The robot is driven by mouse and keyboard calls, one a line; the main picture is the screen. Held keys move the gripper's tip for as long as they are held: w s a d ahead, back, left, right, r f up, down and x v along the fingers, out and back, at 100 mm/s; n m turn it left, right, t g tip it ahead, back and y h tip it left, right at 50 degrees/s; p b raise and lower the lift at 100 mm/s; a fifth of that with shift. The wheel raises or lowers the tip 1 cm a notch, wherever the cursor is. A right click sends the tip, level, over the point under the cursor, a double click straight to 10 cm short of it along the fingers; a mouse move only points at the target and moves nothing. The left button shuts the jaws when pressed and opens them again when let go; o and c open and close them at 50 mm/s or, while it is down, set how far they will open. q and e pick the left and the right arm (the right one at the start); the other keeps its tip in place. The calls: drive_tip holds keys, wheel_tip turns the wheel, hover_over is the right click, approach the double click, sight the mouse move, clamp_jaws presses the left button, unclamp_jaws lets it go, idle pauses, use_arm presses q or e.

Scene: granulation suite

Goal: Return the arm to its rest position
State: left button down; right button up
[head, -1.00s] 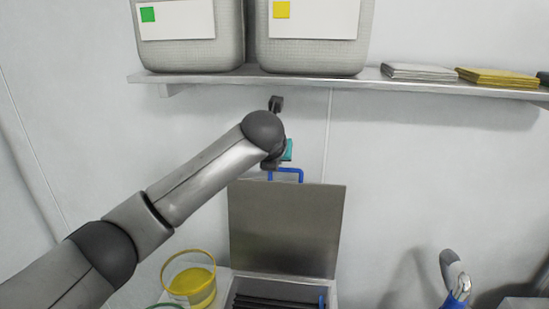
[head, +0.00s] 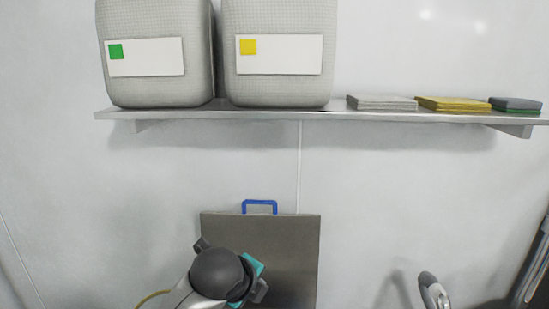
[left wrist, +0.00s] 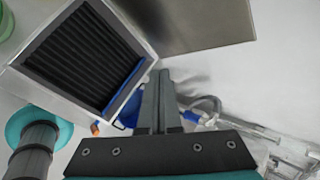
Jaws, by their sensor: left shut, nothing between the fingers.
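My left arm comes in from the bottom of the head view, with its dark rounded wrist (head: 218,272) low in front of the upright metal lid. My left gripper's fingers (left wrist: 158,100) show in the left wrist view, shut with nothing between them. In that view they point toward the blue-edged side of an open box and hold nothing. In the head view the fingers are mostly hidden behind the wrist. My right gripper is not in view.
The metal lid (head: 290,240) with a blue handle (head: 260,205) stands upright. The open box (left wrist: 85,60) has dark slats. A wall shelf (head: 280,114) holds two large containers and several folded cloths. A grey curved handle (head: 433,290) is at lower right. The wall between is clear.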

use_arm(q)
drive_tip(key=s+a+f+n+g+y, duration=0.1)
drive_tip(key=s+a+f+n, duration=0.3)
drive_tip(key=s+n, duration=0.5)
drive_tip(key=s+a+f+n+g, duration=0.2)
drive_tip(key=s+a+f+n, duration=0.25)
drive_tip(key=s+n, duration=0.4)
drive_tip(key=s+a+f+n+g+y, duration=0.1)
drive_tip(key=s+a+f+n, duration=0.4)
drive_tip(key=s, duration=0.6)
wheel_tip(320, 180, down, 32)
drive_tip(key=s+d+g+b, duration=0.1)
drive_tip(key=s+b, duration=0.1)
drive_tip(key=b, duration=0.9)
drive_tip(key=s+a+f+g+b, duration=0.1)
drive_tip(key=s+f+b, duration=0.4)
drive_tip(key=f, duration=0.7)
drive_tip(key=s+a+f+b, duration=0.1)
drive_tip(key=s+f+b, duration=0.4)
drive_tip(key=s+f, duration=0.5)
wheel_tip(320, 180, down, 3)
drive_tip(key=shift+a+r+g+b, duration=0.1)
drive_tip(key=shift+a+g+b, duration=0.25)
drive_tip(key=shift+g, duration=0.05)
